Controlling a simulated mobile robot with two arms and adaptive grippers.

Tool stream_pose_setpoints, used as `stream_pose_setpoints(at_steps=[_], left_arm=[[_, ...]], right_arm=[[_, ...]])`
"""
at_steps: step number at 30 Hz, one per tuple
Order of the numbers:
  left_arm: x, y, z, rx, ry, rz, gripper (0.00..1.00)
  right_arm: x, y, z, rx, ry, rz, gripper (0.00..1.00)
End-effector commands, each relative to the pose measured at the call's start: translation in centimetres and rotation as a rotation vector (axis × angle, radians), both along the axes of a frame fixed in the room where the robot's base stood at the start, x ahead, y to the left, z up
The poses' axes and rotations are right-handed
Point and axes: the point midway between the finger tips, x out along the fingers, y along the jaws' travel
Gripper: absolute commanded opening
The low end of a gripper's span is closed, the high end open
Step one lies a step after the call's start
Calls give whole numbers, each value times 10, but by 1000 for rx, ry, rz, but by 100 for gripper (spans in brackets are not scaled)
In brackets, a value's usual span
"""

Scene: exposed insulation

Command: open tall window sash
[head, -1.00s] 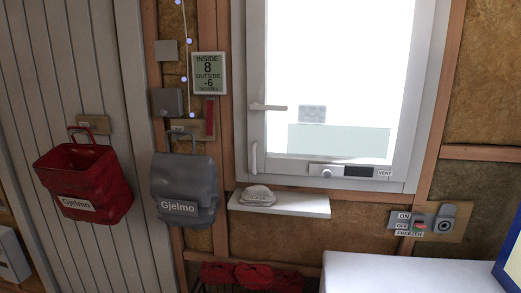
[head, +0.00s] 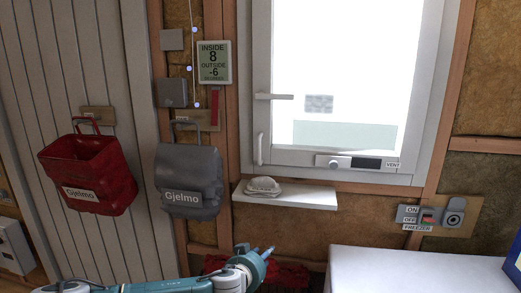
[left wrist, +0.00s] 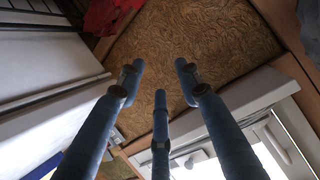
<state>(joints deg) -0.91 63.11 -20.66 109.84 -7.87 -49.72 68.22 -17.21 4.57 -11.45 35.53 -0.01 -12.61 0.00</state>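The tall window sash (head: 261,60) is white with a bright pane and looks shut in its frame in the head view. Part of the white window shows at the lower right of the left wrist view (left wrist: 262,88). My left gripper (head: 266,254) is low in the head view, below the shelf and apart from the sash. Its three blue fingers (left wrist: 160,75) are spread and empty. My right gripper is out of view.
A small white shelf (head: 312,198) with a pale lumpy object (head: 263,186) juts out under the window. A white freezer-like box (head: 415,270) stands at lower right. A red bag (head: 90,170) and a grey bag (head: 188,165) hang at left.

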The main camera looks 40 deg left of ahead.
Motion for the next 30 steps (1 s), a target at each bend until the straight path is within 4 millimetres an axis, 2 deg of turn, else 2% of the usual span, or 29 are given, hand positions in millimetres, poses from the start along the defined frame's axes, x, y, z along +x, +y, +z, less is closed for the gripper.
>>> stream_pose_setpoints(at_steps=[1,3,6,9,12,15,17,23,30], left_arm=[[15,19,46,22,-77,2,35],[27,39,102,18,-176,8,35],[35,60,176,7,-297,9,35],[34,75,233,-9,-385,10,35],[30,84,272,-22,-443,10,35],[28,88,292,-35,-471,11,35],[28,89,297,-40,-479,11,35],[39,93,301,-47,-484,13,35],[65,105,305,-48,-487,19,35]], right_arm=[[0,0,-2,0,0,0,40],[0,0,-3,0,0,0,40],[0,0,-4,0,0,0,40],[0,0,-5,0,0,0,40],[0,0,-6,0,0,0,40],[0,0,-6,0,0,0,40],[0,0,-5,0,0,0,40],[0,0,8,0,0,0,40],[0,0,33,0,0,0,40]])
